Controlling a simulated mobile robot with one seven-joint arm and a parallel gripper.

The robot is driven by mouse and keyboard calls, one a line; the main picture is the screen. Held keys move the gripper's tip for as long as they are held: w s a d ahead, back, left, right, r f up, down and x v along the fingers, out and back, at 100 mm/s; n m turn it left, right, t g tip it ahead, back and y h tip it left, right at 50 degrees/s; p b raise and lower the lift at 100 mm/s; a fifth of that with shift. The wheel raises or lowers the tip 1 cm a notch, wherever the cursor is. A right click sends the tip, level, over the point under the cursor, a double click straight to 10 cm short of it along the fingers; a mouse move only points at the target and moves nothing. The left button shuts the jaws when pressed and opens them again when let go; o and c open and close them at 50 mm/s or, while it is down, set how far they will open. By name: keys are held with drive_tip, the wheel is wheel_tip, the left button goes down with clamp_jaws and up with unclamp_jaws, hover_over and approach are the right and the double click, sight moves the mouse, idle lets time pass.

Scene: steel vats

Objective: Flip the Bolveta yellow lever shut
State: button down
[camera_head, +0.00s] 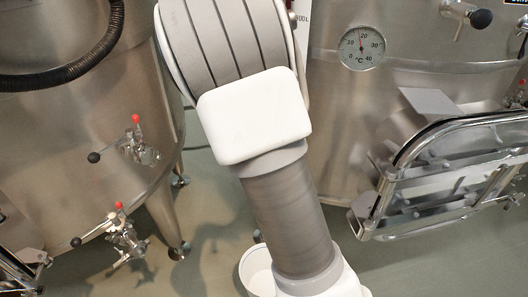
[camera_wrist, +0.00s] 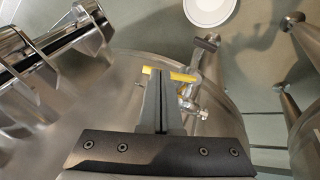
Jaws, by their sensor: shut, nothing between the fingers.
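The yellow lever (camera_wrist: 183,76) shows in the wrist view, just at the tips of my gripper (camera_wrist: 160,74). It lies roughly crosswise in the picture, on a small metal valve (camera_wrist: 190,92) at the side of a steel vat (camera_wrist: 225,105). My gripper is shut and empty. Its fingertips cover part of the lever, with yellow showing on both sides. I cannot tell whether they touch it. In the head view my arm fills the middle, and neither the lever nor my gripper shows there. No Bolveta name is readable.
A vat with a dial thermometer (camera_head: 361,48) and an open-framed hatch (camera_head: 445,180) stands at the right. Another vat (camera_head: 75,150) with red-tipped valves (camera_head: 137,145) stands at the left. A white bucket (camera_head: 257,268) is on the floor, also in the wrist view (camera_wrist: 207,10).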

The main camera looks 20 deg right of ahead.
drive_tip(key=shift+w+a, duration=0.1)
drive_tip(key=shift+w+a+f, duration=0.3)
drive_tip(key=shift+w+a, duration=0.05)
drive_tip(key=shift+a, duration=0.15)
drive_tip(key=shift+r, duration=0.1)
